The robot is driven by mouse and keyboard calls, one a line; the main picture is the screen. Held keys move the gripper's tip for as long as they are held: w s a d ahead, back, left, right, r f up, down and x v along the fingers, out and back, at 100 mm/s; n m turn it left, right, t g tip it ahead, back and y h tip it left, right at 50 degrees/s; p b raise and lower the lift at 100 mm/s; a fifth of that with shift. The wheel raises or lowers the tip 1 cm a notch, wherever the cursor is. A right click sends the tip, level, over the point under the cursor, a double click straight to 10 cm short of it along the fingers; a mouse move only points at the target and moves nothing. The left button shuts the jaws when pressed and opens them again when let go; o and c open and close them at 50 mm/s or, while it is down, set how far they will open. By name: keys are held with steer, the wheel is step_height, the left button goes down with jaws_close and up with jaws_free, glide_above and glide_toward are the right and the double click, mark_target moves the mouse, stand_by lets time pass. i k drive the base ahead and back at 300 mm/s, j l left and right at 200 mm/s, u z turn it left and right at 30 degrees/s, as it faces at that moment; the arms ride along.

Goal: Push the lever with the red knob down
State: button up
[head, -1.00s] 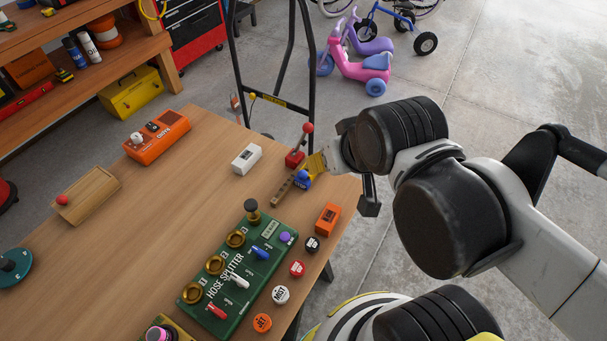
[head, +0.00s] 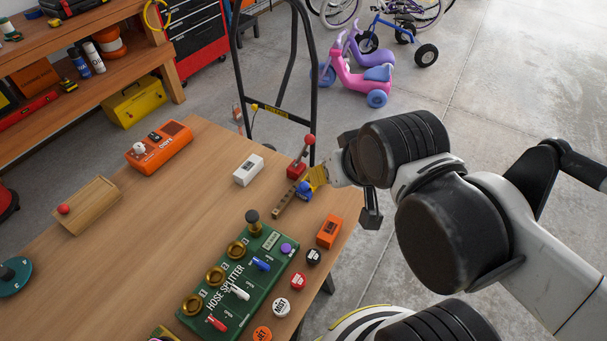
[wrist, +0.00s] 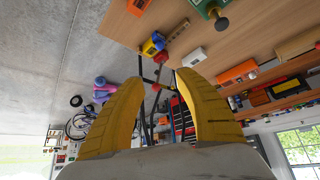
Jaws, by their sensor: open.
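The lever's red knob (head: 309,140) tops a short arm that slants up from a red base (head: 296,169) near the table's far right corner. The lever is raised. My gripper (head: 318,176) is just right of the lever in the head view, largely hidden by my wrist; a yellow finger part shows. In the wrist view my gripper (wrist: 160,80) is open, two yellow fingers apart with nothing held. The red knob (wrist: 156,87) appears in the gap between the fingertips, farther off; no contact is visible, and the exact distance cannot be told.
A white box (head: 248,170), an orange box (head: 329,231) and the green hose splitter (head: 238,272) are nearby. A black hand-truck frame (head: 313,90) stands behind the table edge. A wooden box (head: 88,205) has another red knob.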

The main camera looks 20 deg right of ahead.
mark_target(309, 139)
steer(key=i+l+u, duration=0.25)
steer(key=l+u, duration=0.2)
steer(key=l, duration=0.25)
steer(key=l+u, duration=0.25)
steer(key=i+l, duration=0.05)
steer(key=l, duration=0.05)
